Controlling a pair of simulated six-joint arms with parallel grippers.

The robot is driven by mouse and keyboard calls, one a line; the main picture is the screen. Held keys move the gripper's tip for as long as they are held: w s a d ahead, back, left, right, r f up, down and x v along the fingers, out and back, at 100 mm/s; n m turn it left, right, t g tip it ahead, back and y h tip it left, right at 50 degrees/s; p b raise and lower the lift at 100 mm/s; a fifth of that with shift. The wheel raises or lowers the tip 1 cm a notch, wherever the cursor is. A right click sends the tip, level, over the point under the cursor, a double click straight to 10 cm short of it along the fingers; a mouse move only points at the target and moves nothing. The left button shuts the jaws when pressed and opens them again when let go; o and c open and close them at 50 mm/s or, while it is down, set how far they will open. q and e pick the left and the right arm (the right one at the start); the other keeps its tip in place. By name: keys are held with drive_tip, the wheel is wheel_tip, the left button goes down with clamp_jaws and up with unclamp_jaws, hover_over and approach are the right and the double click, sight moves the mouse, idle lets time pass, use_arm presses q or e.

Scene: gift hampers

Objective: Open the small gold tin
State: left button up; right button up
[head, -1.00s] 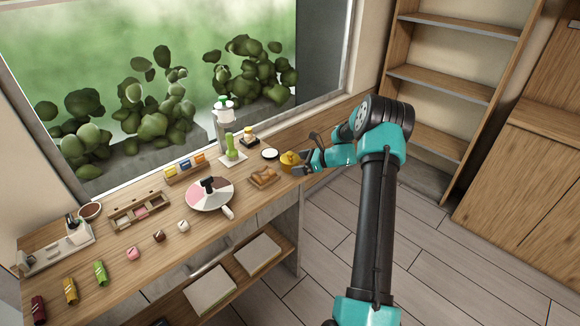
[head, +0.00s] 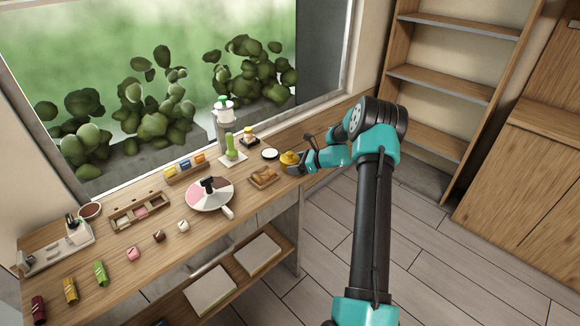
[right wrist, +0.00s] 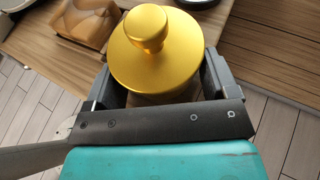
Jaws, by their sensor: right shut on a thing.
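The small gold tin (head: 288,157) is at the right end of the wooden counter in the head view. In the right wrist view the tin (right wrist: 165,62) is round and shiny, with a round knob on its top. My right gripper (head: 297,166) is shut on the tin, with one dark finger on each side of it. The right wrist view also shows the gripper (right wrist: 165,85) close up. The tin's lower part is hidden, so I cannot tell whether it touches the counter. My left gripper is not in view.
The counter's front edge is close by.

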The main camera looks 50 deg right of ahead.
sight(291, 157)
drive_tip(key=shift+c, duration=1.3)
drive_tip(key=shift+r, duration=0.9)
wheel_tip(291, 157, up, 2)
drive_tip(key=shift+a, duration=0.15)
drive_tip(key=s+a+r, duration=0.1)
drive_tip(key=s+a, duration=0.9)
drive_tip(key=a, duration=0.1)
drive_tip(key=shift+s+a, duration=0.25)
drive_tip(key=shift+a, duration=0.15)
drive_tip(key=shift+r, duration=0.1)
drive_tip(key=o, duration=0.4)
drive_tip(key=c, duration=0.9)
drive_tip(key=shift+c, duration=0.2)
